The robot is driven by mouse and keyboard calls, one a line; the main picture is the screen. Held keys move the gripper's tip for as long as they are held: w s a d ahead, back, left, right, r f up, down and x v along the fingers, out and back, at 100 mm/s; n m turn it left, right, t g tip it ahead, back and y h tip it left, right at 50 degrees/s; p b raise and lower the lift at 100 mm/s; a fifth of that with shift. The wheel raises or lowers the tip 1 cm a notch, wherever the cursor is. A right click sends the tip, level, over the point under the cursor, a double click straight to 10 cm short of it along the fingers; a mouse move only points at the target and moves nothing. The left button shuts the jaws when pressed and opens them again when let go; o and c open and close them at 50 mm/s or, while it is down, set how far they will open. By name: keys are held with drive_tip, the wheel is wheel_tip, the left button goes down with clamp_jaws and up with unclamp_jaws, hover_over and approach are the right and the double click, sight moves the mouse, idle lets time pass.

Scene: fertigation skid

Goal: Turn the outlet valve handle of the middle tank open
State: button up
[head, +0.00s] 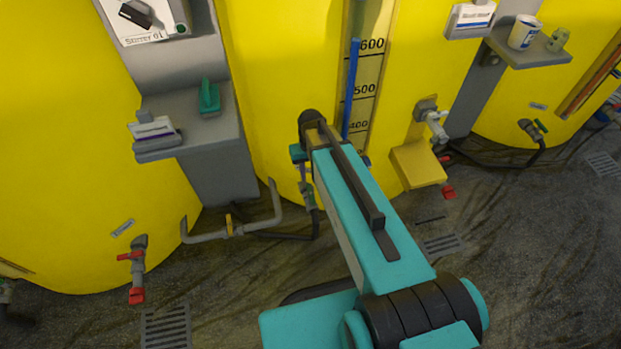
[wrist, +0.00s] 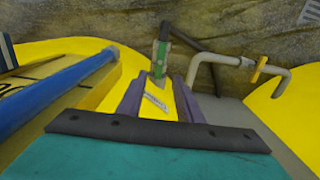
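The middle tank (head: 275,60) is the yellow one with the level scale. Its outlet valve (head: 309,192) is low on the front, partly hidden behind my arm, with a black hose below. In the wrist view the valve (wrist: 160,60) has a grey body and a green handle (wrist: 164,38). My gripper (wrist: 157,92) shows two purple fingers, apart and empty. The valve lies beyond the fingertips, apart from them as far as I can tell. A small label plate (wrist: 155,103) on the tank shows between the fingers. In the head view my gripper is mostly hidden by my arm.
A bent grey pipe with a yellow handle (head: 229,225) is left of the valve. The left tank has a red-handled valve (head: 137,262). A yellow box (head: 418,165) and a tap (head: 432,118) are to the right. A blue tube (wrist: 55,95) runs near my gripper.

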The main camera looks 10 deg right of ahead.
drive_tip(key=shift+r, duration=1.25)
drive_tip(key=s+f+g+p, duration=0.2)
drive_tip(key=s+p, duration=0.5)
drive_tip(key=s, duration=0.8)
drive_tip(key=s+f+g+p, duration=0.2)
drive_tip(key=s+p, duration=0.6)
drive_tip(key=s, duration=0.8)
drive_tip(key=shift+s+g+p, duration=0.2)
drive_tip(key=shift+g+p, duration=0.1)
drive_tip(key=shift+g, duration=0.4)
drive_tip(key=shift+f, duration=0.1)
